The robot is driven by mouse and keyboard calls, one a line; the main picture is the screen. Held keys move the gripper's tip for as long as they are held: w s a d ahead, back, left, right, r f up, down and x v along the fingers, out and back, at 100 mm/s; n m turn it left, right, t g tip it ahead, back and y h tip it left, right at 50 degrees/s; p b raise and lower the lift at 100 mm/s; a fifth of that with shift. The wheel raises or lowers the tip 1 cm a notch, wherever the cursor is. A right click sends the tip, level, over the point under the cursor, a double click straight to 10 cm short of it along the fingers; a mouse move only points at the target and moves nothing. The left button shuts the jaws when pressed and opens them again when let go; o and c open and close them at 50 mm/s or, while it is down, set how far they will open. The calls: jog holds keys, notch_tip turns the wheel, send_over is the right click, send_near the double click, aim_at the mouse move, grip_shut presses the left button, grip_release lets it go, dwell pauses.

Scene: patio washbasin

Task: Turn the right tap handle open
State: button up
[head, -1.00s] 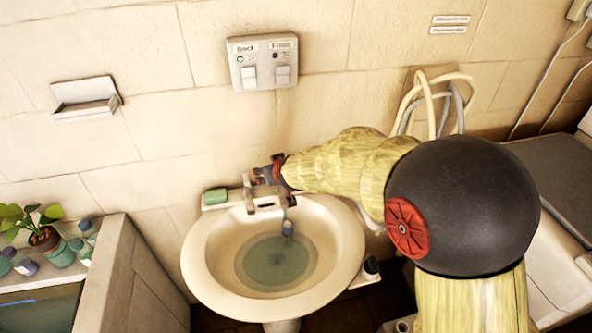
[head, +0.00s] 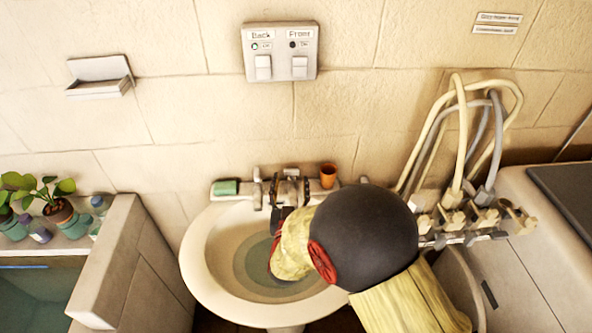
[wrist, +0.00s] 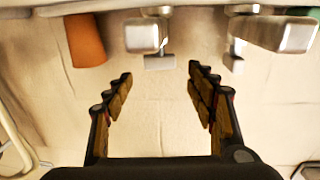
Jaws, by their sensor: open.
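The white washbasin (head: 205,290) holds greenish water, with metal tap fittings along its back ledge. The left tap handle (head: 257,190) stands beside the green soap. My gripper (head: 290,182) is at the fittings right of it and hides much of them. In the wrist view, upside down against the head view, my gripper (wrist: 160,78) is open and empty. The right tap handle (wrist: 147,36), the fitting nearest the orange cup, shows ahead of the fingers with its small bar centred between them. I cannot tell whether anything touches. Another metal fitting (wrist: 278,33) is beyond the right-hand finger.
An orange cup (head: 328,176) stands on the ledge right of the taps, and green soap (head: 227,187) lies left. A switch panel (head: 281,52) is on the wall above. Hoses and valves (head: 455,195) stand right. A low wall (head: 125,260) and potted plant (head: 58,210) are left.

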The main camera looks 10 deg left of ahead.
aim_at(291, 171)
jog(key=w, duration=0.2)
jog(key=w+b, duration=0.1)
jog(key=w, duration=0.1)
jog(key=w+a, duration=0.1)
jog(key=w, duration=0.1)
jog(key=shift+w, duration=0.15)
jog(key=shift+c, duration=1.1)
jog(key=c, duration=1)
jog(key=shift+o, duration=0.2)
jog(key=shift+d+y+b, duration=0.1)
jog(key=shift+y+b, duration=0.2)
jog(key=shift+b, duration=0.05)
jog(key=shift+n+y, duration=0.3)
jog(key=shift+n, duration=0.1)
jog(key=shift+n+y+b, duration=0.3)
jog(key=shift+y+b, duration=0.1)
